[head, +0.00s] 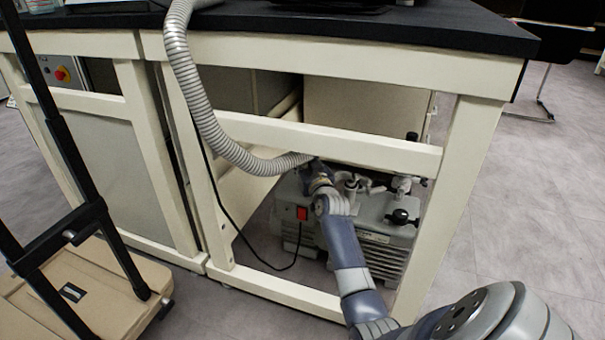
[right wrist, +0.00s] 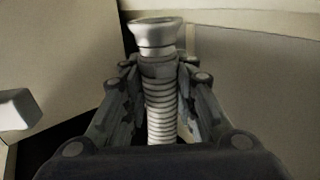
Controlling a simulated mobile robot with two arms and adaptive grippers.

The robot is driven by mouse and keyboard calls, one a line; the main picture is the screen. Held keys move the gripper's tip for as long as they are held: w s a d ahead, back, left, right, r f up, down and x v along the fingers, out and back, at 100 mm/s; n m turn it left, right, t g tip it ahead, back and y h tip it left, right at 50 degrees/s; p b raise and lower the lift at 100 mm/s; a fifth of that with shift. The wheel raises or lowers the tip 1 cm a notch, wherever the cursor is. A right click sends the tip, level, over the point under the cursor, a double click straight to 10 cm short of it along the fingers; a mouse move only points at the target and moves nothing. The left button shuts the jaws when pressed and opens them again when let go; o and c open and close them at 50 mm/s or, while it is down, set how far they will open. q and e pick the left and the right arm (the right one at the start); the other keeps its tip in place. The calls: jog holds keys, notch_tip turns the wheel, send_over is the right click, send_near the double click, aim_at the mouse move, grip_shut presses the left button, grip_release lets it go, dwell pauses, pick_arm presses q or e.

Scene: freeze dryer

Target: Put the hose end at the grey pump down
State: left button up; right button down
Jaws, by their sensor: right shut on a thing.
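The grey ribbed hose (head: 205,115) hangs from the bench top and curves down to the right, under the frame's crossbar. My right gripper (head: 318,172) is shut on the hose near its end. In the right wrist view, the ribbed hose (right wrist: 160,110) runs between my fingers, and its pale metal hose end (right wrist: 155,36) sticks out beyond the fingertips. The grey pump (head: 378,222) stands under the bench, with a red switch and fittings on top. My gripper is at the pump's upper left; whether the hose end touches the pump cannot be told. My left gripper is not in view.
The cream bench frame (head: 350,142) has a crossbar above the pump and legs on both sides. A black cable (head: 235,225) hangs left of the pump.

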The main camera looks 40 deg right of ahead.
notch_tip(320, 180, down, 3)
jog(key=b, duration=0.2)
jog(key=shift+f+b, duration=0.2)
jog(key=shift+b, duration=0.1)
jog(key=shift+f, duration=0.3)
jog(key=shift+r, duration=0.15)
jog(key=c, duration=1.3)
grip_release()
jog(key=shift+f, duration=0.2)
jog(key=shift+r, duration=0.1)
